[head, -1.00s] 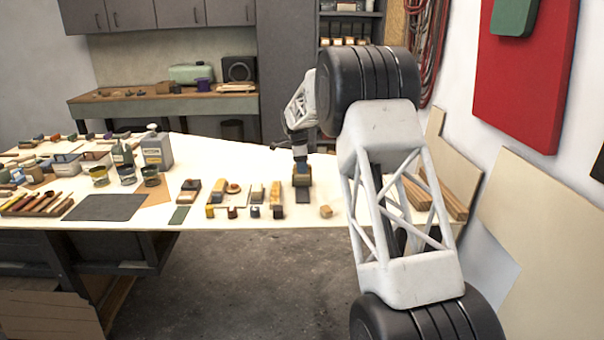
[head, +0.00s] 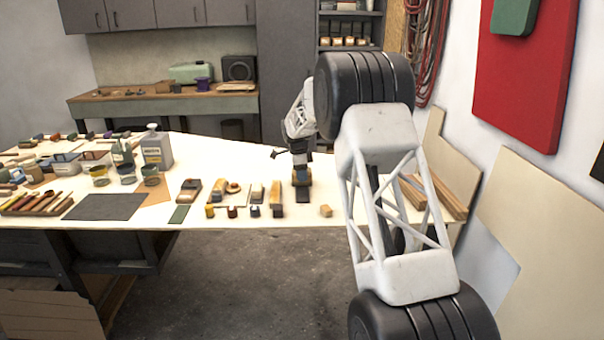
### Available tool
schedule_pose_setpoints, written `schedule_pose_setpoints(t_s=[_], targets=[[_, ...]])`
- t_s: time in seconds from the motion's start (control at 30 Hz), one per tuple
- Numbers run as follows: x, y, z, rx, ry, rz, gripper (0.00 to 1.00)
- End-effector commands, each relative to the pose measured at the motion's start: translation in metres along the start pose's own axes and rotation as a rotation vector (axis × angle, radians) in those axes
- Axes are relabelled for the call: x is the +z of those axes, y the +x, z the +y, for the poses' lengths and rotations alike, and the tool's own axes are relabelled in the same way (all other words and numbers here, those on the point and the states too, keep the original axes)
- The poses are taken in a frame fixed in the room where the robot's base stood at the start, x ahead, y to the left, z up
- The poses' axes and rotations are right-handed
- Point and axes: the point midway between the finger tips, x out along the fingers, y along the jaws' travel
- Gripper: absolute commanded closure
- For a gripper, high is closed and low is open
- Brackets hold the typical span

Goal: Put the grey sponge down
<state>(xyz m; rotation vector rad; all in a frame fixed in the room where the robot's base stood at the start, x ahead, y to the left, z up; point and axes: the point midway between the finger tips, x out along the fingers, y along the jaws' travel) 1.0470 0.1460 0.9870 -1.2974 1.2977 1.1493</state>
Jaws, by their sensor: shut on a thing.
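My gripper (head: 301,176) points down over the right part of the white-topped workbench (head: 240,222), low and close to the top. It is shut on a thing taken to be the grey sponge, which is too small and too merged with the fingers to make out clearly. A dark strip (head: 302,194) shows just below and in front of the fingers. I cannot tell whether the held thing touches the bench.
Left of my gripper stand several small blocks and brushes, one with a pale top (head: 275,193).

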Motion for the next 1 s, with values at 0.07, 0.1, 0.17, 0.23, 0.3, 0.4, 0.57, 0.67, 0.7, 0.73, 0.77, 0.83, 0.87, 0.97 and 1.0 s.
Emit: schedule_pose_setpoints(t_s=[0.07, 0.1, 0.17, 0.23, 0.3, 0.4, 0.57, 0.67, 0.7, 0.73, 0.77, 0.83, 0.87, 0.97, 1.0], targets=[[0.000, 0.000, 0.000, 0.000, 0.000, 0.000, 0.53], [0.000, 0.000, 0.000, 0.000, 0.000, 0.000, 0.47], [0.000, 0.000, 0.000, 0.000, 0.000, 0.000, 0.38], [0.000, 0.000, 0.000, 0.000, 0.000, 0.000, 0.35], [0.000, 0.000, 0.000, 0.000, 0.000, 0.000, 0.35], [0.000, 0.000, 0.000, 0.000, 0.000, 0.000, 0.35], [0.000, -0.002, 0.000, 0.000, 0.000, 0.000, 0.35], [-0.001, -0.007, 0.000, 0.000, 0.000, 0.000, 0.35], [-0.001, -0.011, 0.000, -0.001, 0.000, 0.000, 0.35], [-0.001, -0.013, 0.000, -0.001, 0.000, 0.000, 0.35], [-0.001, -0.017, 0.000, -0.002, 0.000, 0.000, 0.35], [-0.001, -0.025, 0.000, -0.003, 0.000, 0.000, 0.35], [-0.001, -0.029, 0.000, -0.003, 0.000, 0.000, 0.35], [-0.001, -0.043, 0.000, -0.003, 0.000, 0.000, 0.35], [-0.001, -0.049, 0.000, -0.002, 0.000, 0.000, 0.35]])
